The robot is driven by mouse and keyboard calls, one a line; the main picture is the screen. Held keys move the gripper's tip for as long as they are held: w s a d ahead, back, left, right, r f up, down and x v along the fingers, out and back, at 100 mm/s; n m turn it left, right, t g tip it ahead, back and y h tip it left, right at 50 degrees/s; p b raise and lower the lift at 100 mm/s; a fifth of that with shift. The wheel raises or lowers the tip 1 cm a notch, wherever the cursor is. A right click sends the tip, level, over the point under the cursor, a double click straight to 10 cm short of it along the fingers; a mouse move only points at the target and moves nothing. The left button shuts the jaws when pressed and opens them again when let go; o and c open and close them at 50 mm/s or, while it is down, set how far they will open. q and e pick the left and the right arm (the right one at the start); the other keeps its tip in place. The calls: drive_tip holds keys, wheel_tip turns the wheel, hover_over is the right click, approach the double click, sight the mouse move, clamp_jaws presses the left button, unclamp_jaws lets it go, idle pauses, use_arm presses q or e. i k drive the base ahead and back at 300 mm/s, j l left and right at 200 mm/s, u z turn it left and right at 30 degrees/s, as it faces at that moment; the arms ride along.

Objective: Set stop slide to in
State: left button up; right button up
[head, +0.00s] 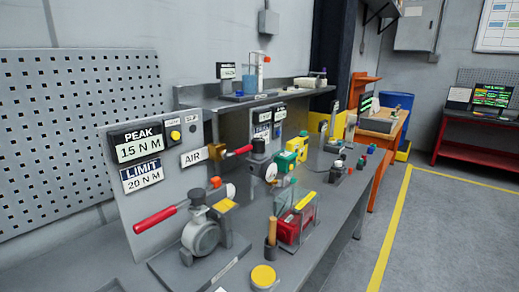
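No part that I can name for sure as the stop slide shows in the head view, and no readable label names one. A grey valve (203,232) with a long red handle (155,220) stands on a plate at the front of the bench. Further back is a green and yellow unit (293,153) beside a round gauge. Smaller fittings with coloured knobs (338,168) sit beyond it, too small to make out. Neither of my grippers is in view.
A grey panel reads PEAK 15 N M (138,145) and LIMIT 20 N M (142,176). An AIR label (193,158) is beside a red-handled valve. A red box (295,225) and a yellow-lidded can (263,276) stand near the bench's front edge. The floor (450,235) at right is clear.

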sight(216, 182)
drive_tip(key=i+l+u, duration=0.4)
drive_tip(key=l+u, duration=0.25)
drive_tip(key=i+l+u, duration=0.15)
drive_tip(key=l+u, duration=0.15)
drive_tip(key=i+l+u, duration=0.1)
drive_tip(key=l+u, duration=0.2)
drive_tip(key=l, duration=0.1)
